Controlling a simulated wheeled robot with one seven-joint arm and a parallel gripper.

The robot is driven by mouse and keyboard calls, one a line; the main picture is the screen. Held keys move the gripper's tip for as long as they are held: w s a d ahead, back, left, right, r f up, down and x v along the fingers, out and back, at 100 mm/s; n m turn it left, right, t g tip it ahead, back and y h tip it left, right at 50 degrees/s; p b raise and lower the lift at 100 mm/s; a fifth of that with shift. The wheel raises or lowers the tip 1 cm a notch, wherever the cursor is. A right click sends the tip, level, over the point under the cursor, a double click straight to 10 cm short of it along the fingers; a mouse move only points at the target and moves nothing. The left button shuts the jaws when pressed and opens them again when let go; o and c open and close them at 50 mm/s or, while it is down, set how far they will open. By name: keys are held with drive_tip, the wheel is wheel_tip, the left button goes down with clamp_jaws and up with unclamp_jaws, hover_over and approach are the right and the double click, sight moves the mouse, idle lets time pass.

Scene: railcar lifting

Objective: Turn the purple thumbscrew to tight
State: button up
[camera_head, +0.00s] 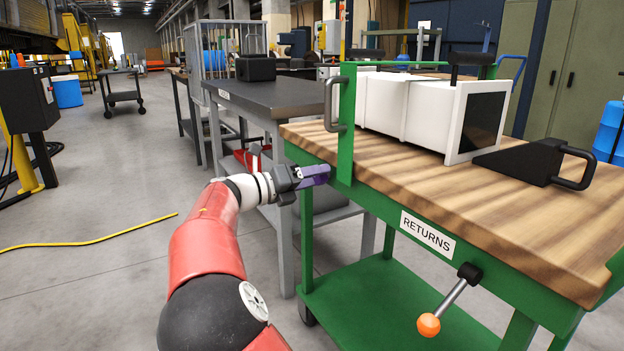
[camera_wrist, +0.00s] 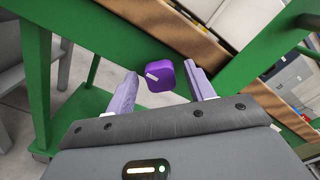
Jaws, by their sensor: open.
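The purple thumbscrew (camera_wrist: 166,77) shows in the wrist view as a rounded block with a small white mark on its face. It sits in front of the green frame of the cart. My gripper (camera_wrist: 163,92) is open, with one pale finger to the left of the thumbscrew and one to the right. Gaps show between the thumbscrew and both fingers. In the head view my gripper (camera_head: 318,175) is at the cart's left end, beside the green upright, and the thumbscrew is hard to tell apart from the fingers there.
The green cart has a wooden top (camera_head: 480,195) with a white box (camera_head: 400,105) and a black wedge (camera_head: 535,160). A lever with an orange knob (camera_head: 428,324) sticks out at its front. A grey table (camera_head: 285,97) stands behind. The floor at left is open, with a yellow cable (camera_head: 90,238).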

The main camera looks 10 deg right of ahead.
drive_tip(key=c, duration=1)
drive_tip(key=shift+o, duration=0.2)
